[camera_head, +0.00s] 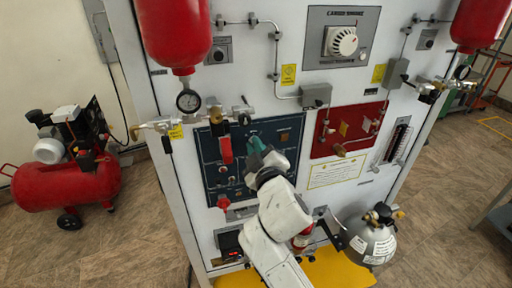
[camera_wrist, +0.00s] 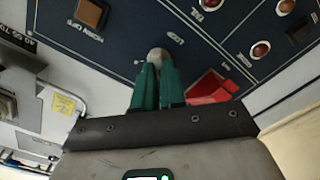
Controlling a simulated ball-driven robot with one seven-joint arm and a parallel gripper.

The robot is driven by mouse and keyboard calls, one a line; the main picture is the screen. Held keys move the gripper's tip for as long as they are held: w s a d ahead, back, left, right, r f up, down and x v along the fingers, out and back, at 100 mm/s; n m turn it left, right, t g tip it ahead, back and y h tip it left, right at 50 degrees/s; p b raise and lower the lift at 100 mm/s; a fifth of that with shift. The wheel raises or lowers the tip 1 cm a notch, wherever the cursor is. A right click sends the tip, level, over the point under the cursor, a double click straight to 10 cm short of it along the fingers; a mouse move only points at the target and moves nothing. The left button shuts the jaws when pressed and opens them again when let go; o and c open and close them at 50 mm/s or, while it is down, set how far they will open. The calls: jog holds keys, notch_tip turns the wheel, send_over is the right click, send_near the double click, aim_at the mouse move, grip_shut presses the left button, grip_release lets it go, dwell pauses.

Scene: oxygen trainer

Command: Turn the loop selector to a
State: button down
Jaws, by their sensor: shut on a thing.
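The loop selector (camera_wrist: 157,53) is a small pale round knob on the dark blue panel (camera_wrist: 125,30), beside a small white label that looks like "LOOP". My gripper (camera_wrist: 154,70) has two green fingers, closed in on either side of the knob, whose end shows between the fingertips. In the head view my gripper (camera_head: 255,144) reaches the upper middle of the blue panel (camera_head: 222,180) from below right. There the gripper hides the knob. The knob's pointer and the position it is set to cannot be made out.
A red lever (camera_wrist: 210,88) is close right of the fingers in the wrist view. An orange square button (camera_wrist: 91,13) and red lamps (camera_wrist: 261,49) are on the same panel. A red-handled valve (camera_head: 225,150) hangs left of my gripper; a red panel (camera_head: 347,128) is to the right.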

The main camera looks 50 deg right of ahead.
jog(key=c, duration=1.2)
grip_release()
jog(key=shift+a, duration=0.1)
jog(key=b+v, duration=0.3)
jog(key=v, duration=0.7)
jog(key=shift+s+a, duration=0.2)
jog(key=shift+s, duration=0.15)
